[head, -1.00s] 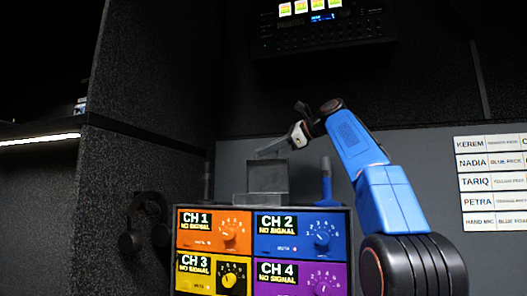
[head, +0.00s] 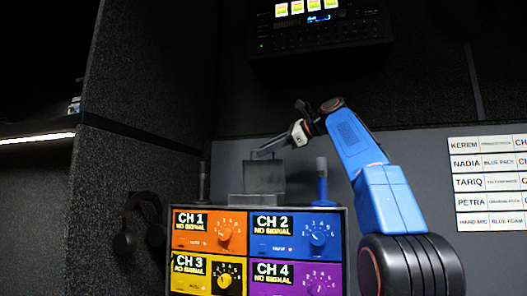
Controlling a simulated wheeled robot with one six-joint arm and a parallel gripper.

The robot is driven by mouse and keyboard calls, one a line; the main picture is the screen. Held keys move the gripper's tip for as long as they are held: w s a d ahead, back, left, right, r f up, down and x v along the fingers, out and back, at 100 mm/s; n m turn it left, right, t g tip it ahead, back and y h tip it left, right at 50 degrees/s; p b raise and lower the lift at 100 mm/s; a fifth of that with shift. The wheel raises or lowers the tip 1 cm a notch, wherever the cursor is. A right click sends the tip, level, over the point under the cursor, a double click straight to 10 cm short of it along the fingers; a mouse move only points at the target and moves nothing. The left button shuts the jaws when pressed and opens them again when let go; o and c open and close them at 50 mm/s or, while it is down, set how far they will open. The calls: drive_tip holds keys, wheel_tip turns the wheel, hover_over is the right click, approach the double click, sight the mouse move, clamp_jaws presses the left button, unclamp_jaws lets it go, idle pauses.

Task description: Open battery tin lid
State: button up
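The battery tin (head: 255,200) is a small grey metal box on top of the channel unit. A dark grey panel, seemingly its lid (head: 264,178), stands up steeply above the tin's low body. My gripper (head: 268,148) reaches in from the right, its thin grey finger end just above the panel's top edge. Whether it touches the panel is unclear. I see the fingers from the side, so the gap between them cannot be made out. The inside of the tin is hidden.
The channel unit (head: 254,209) has coloured panels with knobs. A dark microphone (head: 203,183) stands left of the tin and a blue one (head: 321,180) right. Headphones (head: 140,222) hang at left. Name cards (head: 490,185) are on the right wall, a rack device (head: 320,35) above.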

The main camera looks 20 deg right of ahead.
drive_tip(key=v, duration=1)
drive_tip(key=shift+s, duration=0.15)
drive_tip(key=shift+d+r, duration=0.1)
drive_tip(key=shift+d, duration=0.05)
